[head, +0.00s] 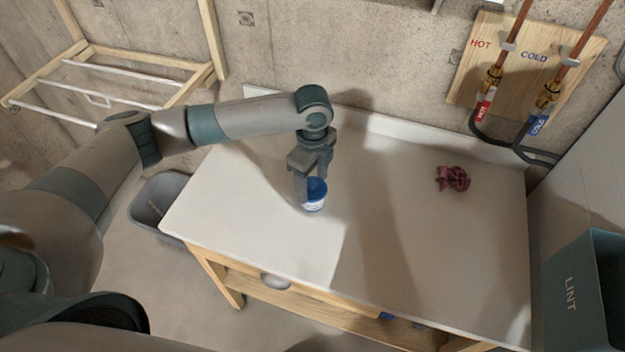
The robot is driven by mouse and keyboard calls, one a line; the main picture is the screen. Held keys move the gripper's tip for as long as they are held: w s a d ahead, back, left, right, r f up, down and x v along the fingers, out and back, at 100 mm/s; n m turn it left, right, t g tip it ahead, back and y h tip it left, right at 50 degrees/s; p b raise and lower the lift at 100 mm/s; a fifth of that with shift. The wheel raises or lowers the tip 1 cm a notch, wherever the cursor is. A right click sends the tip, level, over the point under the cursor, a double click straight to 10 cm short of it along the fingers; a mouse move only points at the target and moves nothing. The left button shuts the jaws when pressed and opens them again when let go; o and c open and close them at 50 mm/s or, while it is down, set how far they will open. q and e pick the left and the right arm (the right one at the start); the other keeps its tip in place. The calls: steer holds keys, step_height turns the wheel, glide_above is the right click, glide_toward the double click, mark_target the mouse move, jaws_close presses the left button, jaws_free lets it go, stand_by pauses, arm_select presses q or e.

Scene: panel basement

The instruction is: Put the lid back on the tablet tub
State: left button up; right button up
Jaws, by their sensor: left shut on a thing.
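The tablet tub (315,206) is small and white with a printed label, and it stands on the pale worktop near the middle of the view. The blue lid (317,187) shows at the top of the tub, between my gripper's fingers. My left gripper (309,190) reaches down from above and is shut on the blue lid. One finger covers the left side of the lid and tub. I cannot tell whether the lid is seated on the rim or just above it. My right gripper is not in view.
A crumpled dark red cloth (453,179) lies on the right of the worktop (400,240). A grey bin (160,205) stands on the floor at left. A dark LINT box (585,295) is at the right edge. The worktop around the tub is clear.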

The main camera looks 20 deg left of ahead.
arm_select(q)
steer(key=shift+p, duration=0.45)
stand_by(0.6)
stand_by(0.4)
steer(key=o, duration=1.5)
steer(key=shift+o, duration=0.2)
steer(key=shift+r, duration=0.1)
steer(key=shift+r+p, duration=1.2)
steer(key=shift+p, duration=0.15)
steer(key=shift+r+p, duration=0.5)
steer(key=shift+r, duration=1.7)
